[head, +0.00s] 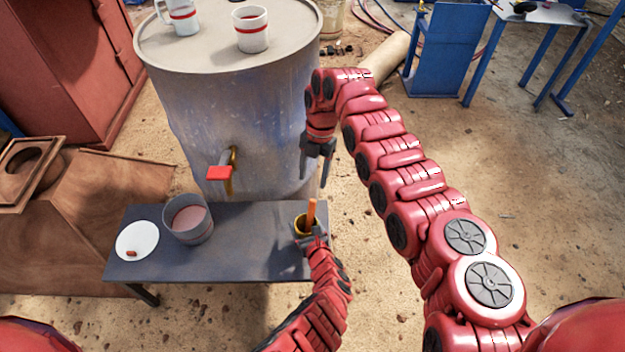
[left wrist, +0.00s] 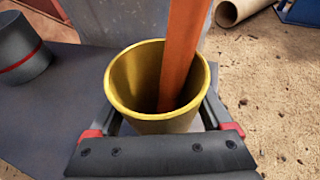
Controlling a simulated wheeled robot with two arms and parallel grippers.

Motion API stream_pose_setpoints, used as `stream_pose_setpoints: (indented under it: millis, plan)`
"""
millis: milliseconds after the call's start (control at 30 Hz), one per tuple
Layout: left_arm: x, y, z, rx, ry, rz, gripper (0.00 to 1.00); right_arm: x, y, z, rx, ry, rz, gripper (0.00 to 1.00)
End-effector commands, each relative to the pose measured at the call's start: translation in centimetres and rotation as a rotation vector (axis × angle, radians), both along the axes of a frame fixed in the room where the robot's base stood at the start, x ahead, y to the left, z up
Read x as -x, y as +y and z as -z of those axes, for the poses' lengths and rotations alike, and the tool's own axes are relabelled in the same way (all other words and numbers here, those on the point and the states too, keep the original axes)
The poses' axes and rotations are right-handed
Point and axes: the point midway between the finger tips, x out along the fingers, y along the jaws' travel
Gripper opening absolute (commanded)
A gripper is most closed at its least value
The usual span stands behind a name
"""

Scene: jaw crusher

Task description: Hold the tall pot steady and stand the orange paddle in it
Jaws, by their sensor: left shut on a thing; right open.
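The tall pot (head: 299,228) is a yellow cup at the right end of the dark table; it also shows in the left wrist view (left wrist: 125,88). The orange paddle (head: 311,212) stands in the pot, leaning slightly, its lower end inside; its shaft also shows in the left wrist view (left wrist: 180,50). My left gripper (head: 312,240) is shut on the pot, a finger on each side, as the left wrist view (left wrist: 160,122) shows. My right gripper (head: 318,165) is open and empty, above and beyond the paddle, apart from it.
On the table (head: 250,245) stand a grey pot (head: 187,222) with reddish contents and a white plate (head: 138,241) with a small brown piece. A large drum (head: 225,110) with a red-handled tap (head: 219,173) and two mugs stands behind. The table's middle is clear.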

Motion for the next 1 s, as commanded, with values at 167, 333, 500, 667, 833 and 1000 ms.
stream_pose_setpoints:
  millis: [167, 333, 500, 667, 833, 1000]
  plan:
    - [0.0, 0.0, 0.0, 0.0, 0.0, 0.0, 0.25, 0.0, 0.0, 0.1, 0.0, 0.001, 0.0, 0.62]
    - [0.0, 0.0, 0.0, 0.0, 0.0, 0.0, 1.0, 0.0, 0.0, 0.1, 0.0, 0.001, 0.0, 0.62]
    - [0.0, 0.0, 0.0, 0.0, 0.0, 0.0, 1.0, 0.0, 0.0, 0.1, 0.0, 0.001, 0.0, 0.62]
    - [0.1, -0.1, 0.0, -0.001, 0.0, 0.002, 1.0, 0.0, 0.0, 0.1, 0.0, 0.001, 0.0, 0.62]
    - [0.9, -0.7, -0.3, -0.003, 0.001, 0.01, 1.0, 0.0, 0.0, 0.1, 0.0, 0.001, 0.0, 0.62]
    - [2.2, -1.1, -1.0, -0.002, 0.002, 0.009, 1.0, 0.0, 0.0, 0.1, 0.0, 0.001, 0.0, 0.62]
